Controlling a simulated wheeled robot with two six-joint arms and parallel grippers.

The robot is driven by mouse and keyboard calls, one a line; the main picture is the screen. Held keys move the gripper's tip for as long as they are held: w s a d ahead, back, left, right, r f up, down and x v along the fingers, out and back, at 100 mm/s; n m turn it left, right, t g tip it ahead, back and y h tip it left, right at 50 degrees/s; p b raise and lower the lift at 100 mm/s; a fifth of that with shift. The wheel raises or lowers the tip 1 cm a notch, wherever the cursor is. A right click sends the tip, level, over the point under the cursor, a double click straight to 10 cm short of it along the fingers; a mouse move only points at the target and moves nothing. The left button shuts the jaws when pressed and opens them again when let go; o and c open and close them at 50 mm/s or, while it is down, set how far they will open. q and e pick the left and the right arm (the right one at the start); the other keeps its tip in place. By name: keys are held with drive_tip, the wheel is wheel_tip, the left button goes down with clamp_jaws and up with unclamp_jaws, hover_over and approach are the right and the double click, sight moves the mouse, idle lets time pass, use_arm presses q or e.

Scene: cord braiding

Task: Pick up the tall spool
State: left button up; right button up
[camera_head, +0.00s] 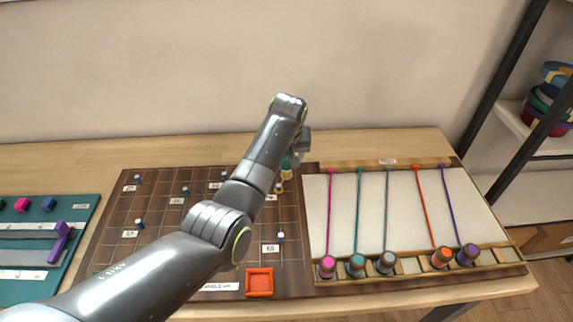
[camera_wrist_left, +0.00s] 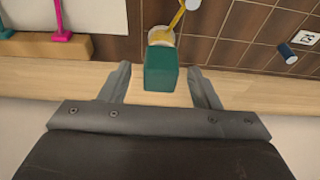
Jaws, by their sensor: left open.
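A tall green block-like piece (camera_wrist_left: 162,68) stands between the fingers of my left gripper (camera_wrist_left: 159,74) in the left wrist view, with gaps on both sides. It looks like the tall spool, though I cannot be sure. A yellow ring and yellow strand (camera_wrist_left: 163,36) show at its far end. In the head view the green piece (camera_head: 286,162) is partly hidden by my left gripper (camera_head: 301,150) at the board's back edge. That gripper is open. My right gripper is not in view.
A brown gridded board (camera_head: 110,220) with pegs and labels lies under my left arm. An orange tray (camera_head: 260,282) sits at its front. A rack (camera_head: 409,282) at right holds several coloured spools with cords. A teal mat (camera_head: 80,214) lies at left.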

use_arm(q)
drive_tip(key=shift+x, duration=1.15)
drive_tip(key=c, duration=1.1)
drive_tip(key=shift+o, duration=0.2)
wheel_tip(320, 180, up, 10)
drive_tip(key=shift+r+b, duration=0.1)
drive_tip(key=shift+b, duration=0.35)
